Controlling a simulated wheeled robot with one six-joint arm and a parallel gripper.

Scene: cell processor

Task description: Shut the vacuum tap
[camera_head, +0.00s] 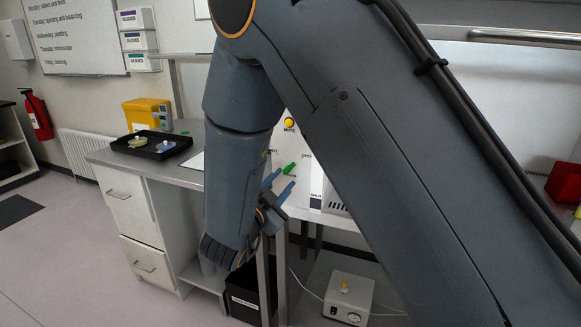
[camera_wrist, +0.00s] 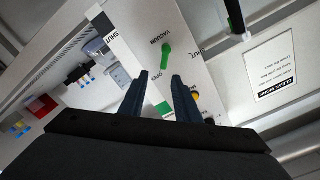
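The vacuum tap is a short green lever (camera_wrist: 166,57) on a white panel (camera_wrist: 133,29). The word VACUUM is printed beside it, and SHUT is printed to its right in the wrist view. There the lever runs roughly up and down the picture, not towards that SHUT mark. In the head view the green lever (camera_head: 289,169) shows in the gap between my arm links. My gripper (camera_wrist: 159,80) is open and empty, its dark blue fingers spread just short of the lever, apart from it. My gripper (camera_head: 279,185) is just below the lever in the head view.
A yellow knob (camera_head: 290,123) sits on the same panel above the lever. Another green-tipped dark part (camera_wrist: 235,28) stands at the upper right of the wrist view. A black tray (camera_head: 151,146) and a yellow box (camera_head: 146,113) are on the left bench. A pump box (camera_head: 340,298) is below.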

